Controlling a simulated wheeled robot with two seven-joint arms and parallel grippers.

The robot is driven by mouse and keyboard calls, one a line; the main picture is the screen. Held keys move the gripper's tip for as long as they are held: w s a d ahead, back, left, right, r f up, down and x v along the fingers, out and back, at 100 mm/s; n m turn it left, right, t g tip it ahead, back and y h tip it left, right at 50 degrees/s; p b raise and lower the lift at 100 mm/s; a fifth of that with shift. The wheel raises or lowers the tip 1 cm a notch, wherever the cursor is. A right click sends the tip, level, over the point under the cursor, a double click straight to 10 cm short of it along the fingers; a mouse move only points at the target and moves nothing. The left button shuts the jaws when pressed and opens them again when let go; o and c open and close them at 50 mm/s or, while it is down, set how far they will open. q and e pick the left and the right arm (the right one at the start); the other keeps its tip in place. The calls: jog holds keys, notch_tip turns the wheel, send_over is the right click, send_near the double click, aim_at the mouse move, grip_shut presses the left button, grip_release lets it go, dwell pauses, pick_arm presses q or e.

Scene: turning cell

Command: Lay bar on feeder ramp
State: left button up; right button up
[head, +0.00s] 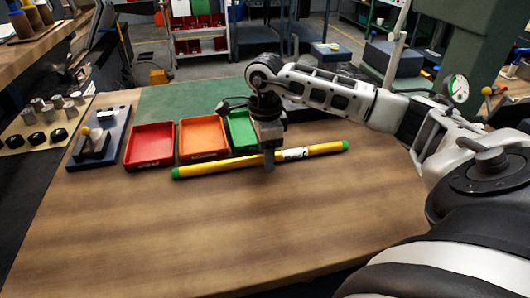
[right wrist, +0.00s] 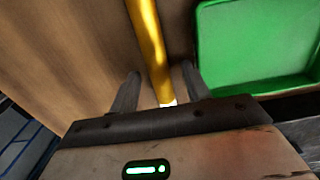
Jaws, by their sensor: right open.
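The bar is a long yellow rod with green ends and a white label (head: 225,163). It lies on the wooden table (head: 200,230), in front of the trays. My right gripper (head: 269,160) points down over the middle of the bar. In the right wrist view the bar (right wrist: 148,40) runs between the two open fingers (right wrist: 158,85), with a gap on each side. I cannot make out the feeder ramp for certain. My left gripper is not in view.
Red (head: 150,145), orange (head: 203,138) and green (head: 242,131) trays stand in a row behind the bar, the green one close to my right gripper. A blue-grey base with a yellow-knobbed device (head: 95,145) is at left. The table front is clear.

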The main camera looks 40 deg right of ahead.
grip_shut()
dwell(1.3)
jog(key=shift+w+r, duration=0.15)
jog(key=shift+r, duration=0.05)
